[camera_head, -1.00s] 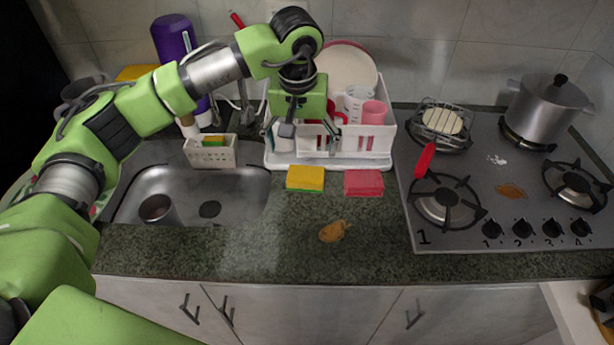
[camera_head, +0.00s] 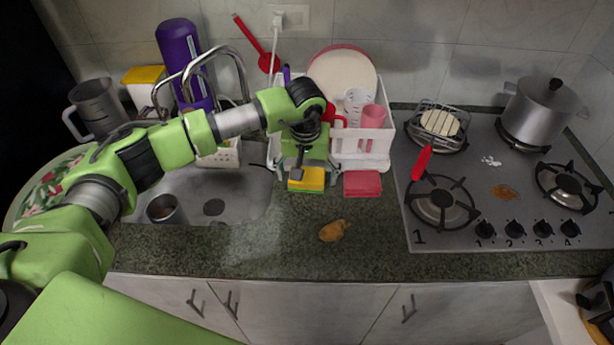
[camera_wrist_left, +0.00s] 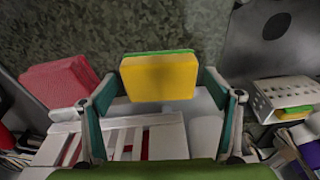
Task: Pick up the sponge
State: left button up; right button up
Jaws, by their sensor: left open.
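The sponge (camera_head: 313,181), yellow with a green layer, lies on the dark counter in front of the dish rack. My left gripper (camera_head: 309,172) is over it, pointing down, and hides part of it. In the left wrist view the sponge (camera_wrist_left: 160,78) shows between the fingertips of my open left gripper (camera_wrist_left: 164,80), with a gap visible on each side. Whether the fingers are level with it or still above it is hard to tell. My right gripper is not seen.
A red sponge or cloth (camera_head: 362,184) lies close to the right. The white dish rack (camera_head: 372,160) stands just behind. The sink (camera_head: 245,195) is left, the stove (camera_head: 470,228) right. A brown spill (camera_head: 333,230) marks the otherwise clear front counter.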

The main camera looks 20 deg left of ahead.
pick_arm(q)
jog(key=c, duration=0.9)
jog(key=shift+r, duration=0.1)
jog(key=shift+r, duration=0.55)
jog(key=s+d+r+b, duration=0.5)
jog(key=s+r+b, duration=0.1)
jog(key=s+r, duration=0.6)
jog(key=shift+s, duration=0.55)
jog(key=shift+d, duration=0.1)
